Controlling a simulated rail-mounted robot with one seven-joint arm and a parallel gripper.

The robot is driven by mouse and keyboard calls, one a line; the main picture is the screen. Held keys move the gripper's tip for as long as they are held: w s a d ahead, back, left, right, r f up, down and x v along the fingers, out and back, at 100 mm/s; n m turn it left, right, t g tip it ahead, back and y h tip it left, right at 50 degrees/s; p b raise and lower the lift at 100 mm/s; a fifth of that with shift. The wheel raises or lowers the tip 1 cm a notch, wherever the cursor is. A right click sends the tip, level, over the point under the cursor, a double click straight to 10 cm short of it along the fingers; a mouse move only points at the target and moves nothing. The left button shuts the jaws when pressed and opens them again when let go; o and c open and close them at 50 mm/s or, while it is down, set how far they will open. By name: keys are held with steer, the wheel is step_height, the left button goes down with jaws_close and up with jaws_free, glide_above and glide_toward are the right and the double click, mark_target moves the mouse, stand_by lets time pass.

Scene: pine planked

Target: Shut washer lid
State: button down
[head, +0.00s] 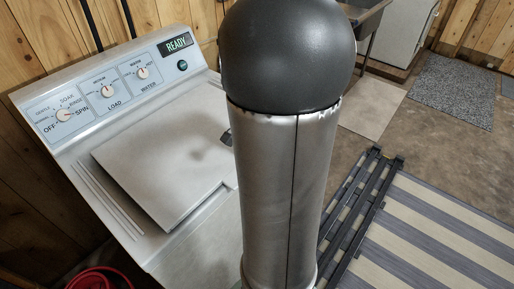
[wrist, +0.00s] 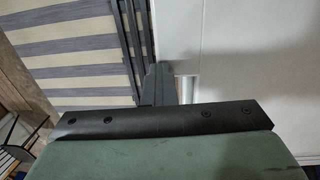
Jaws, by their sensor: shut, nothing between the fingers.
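The white washer (head: 84,163) stands at the left in the head view, with its control panel along the back. Its lid (head: 160,150) lies flat or nearly flat over the top; I cannot tell whether it is fully seated. My arm covers the lid's right side. In the wrist view, my gripper (wrist: 159,72) is shut and empty, its dark fingers together beside a pale washer surface (wrist: 250,60). I cannot tell whether they touch it. In the head view the gripper is mostly or wholly hidden behind my arm.
A striped rug (head: 440,225) and dark rails (head: 350,215) lie to the right of the washer. A red basket (head: 98,278) is at the lower left. A grey mat (head: 455,90) and a sink (head: 375,15) are farther back. Wood-plank walls stand behind.

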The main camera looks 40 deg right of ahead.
steer(key=shift+s+a+f, duration=0.15)
steer(key=shift+s+f, duration=0.2)
steer(key=shift+f, duration=0.4)
steer(key=r+p, duration=0.1)
steer(key=r, duration=0.1)
steer(key=r+p, duration=0.3)
steer(key=shift+w+d+r, duration=0.2)
steer(key=shift+w+r, duration=0.1)
steer(key=shift+r, duration=0.05)
step_height(320, 180, up, 10)
steer(key=b, duration=0.1)
steer(key=shift+f, duration=0.1)
steer(key=s+a+f+n, duration=0.2)
steer(key=a+f+n, duration=0.1)
steer(key=a+n, duration=0.5)
steer(key=s+a+f+n+t, duration=0.1)
steer(key=a+f+n, duration=0.3)
steer(key=a+n, duration=0.4)
steer(key=s+a, duration=0.1)
steer(key=a, duration=0.5)
steer(key=shift+s+a+f+n, duration=0.15)
steer(key=shift+s+a+n, duration=0.1)
steer(key=shift+n, duration=0.15)
